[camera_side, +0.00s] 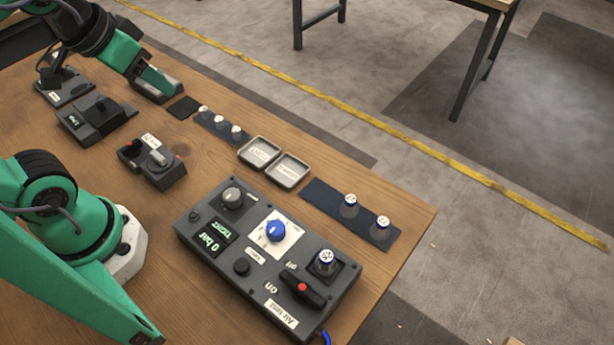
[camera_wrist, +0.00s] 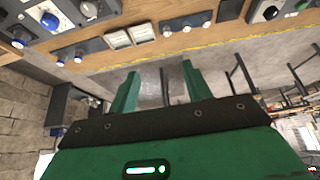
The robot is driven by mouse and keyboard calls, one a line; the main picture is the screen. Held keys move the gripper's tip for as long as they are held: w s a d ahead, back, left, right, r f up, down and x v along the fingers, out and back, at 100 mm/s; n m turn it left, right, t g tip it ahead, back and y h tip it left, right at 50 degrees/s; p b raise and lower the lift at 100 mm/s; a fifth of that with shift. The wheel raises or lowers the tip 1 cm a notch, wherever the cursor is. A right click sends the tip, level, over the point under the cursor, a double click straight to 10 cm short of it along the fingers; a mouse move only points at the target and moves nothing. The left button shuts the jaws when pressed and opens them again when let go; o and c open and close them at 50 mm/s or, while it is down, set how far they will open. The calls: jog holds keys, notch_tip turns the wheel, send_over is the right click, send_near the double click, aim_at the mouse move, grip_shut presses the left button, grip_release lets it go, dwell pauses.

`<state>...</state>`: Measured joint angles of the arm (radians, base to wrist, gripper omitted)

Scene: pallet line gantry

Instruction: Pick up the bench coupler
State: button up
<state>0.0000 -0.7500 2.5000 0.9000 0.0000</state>
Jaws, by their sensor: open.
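Two blue-ringed, white-topped couplers stand upright on a dark strip (camera_side: 327,202) at the table's right edge: one nearer the trays (camera_side: 349,205), one nearer the corner (camera_side: 382,229). A similar blue-ringed piece (camera_side: 325,263) sits in a socket on the grey air unit. Which one is the bench coupler I cannot tell from labels. My gripper (camera_side: 158,84) is at the far left of the table in the side view, well away from these. In the wrist view my gripper (camera_wrist: 160,69) has its two green fingers apart with nothing between them. The couplers on the strip also show there, upper left (camera_wrist: 70,58).
The grey air unit (camera_side: 205,265) has a blue knob (camera_side: 276,231) and a red-black lever (camera_side: 302,287). Two label trays (camera_side: 259,152) (camera_side: 288,170) and three small white-topped pieces (camera_side: 221,122) line the far edge. Smaller grey devices (camera_side: 153,162) (camera_side: 97,118) stand left.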

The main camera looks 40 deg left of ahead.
jog(key=n+g, duration=0.4)
jog(key=g, duration=0.2)
send_over(327, 256)
jog(key=f, duration=1.1)
jog(key=shift+w+a, duration=0.25)
jog(key=shift+s+d+f, duration=0.15)
jog(key=shift+d+f, duration=0.05)
jog(key=shift+d, duration=0.05)
jog(key=shift+s+f, duration=0.1)
jog(key=shift+f, duration=3.8)
